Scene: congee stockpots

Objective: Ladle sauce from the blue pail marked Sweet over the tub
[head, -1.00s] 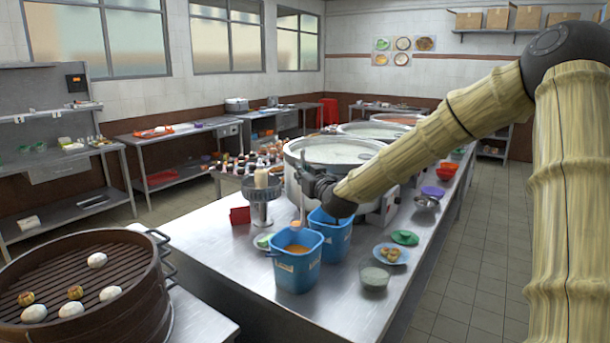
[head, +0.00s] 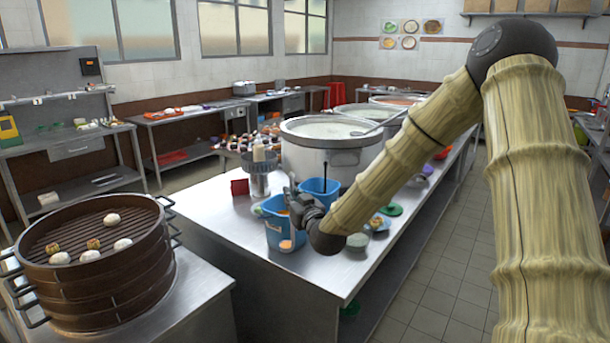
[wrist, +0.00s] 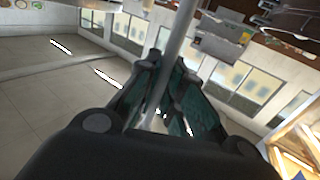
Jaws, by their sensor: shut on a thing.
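My gripper (head: 297,198) is shut on a thin metal handle (wrist: 181,35), probably the ladle's. The handle runs up between the fingers in the wrist view. The ladle's bowl cannot be made out. A blue pail (head: 275,232) with orange sauce and a pale label stands on the steel counter, just left of and partly behind my gripper. A second blue pail (head: 331,185) stands behind it, partly hidden by my arm. The lettering is too small to read, so I cannot tell which is Sweet. I cannot pick out the tub for certain.
Large stockpots (head: 312,158) line the steel counter (head: 215,205) behind the pails. A small bowl (head: 357,241) and a green lid (head: 391,209) lie right of my forearm. A stacked bamboo steamer (head: 95,285) stands at lower left. The counter's front left is clear.

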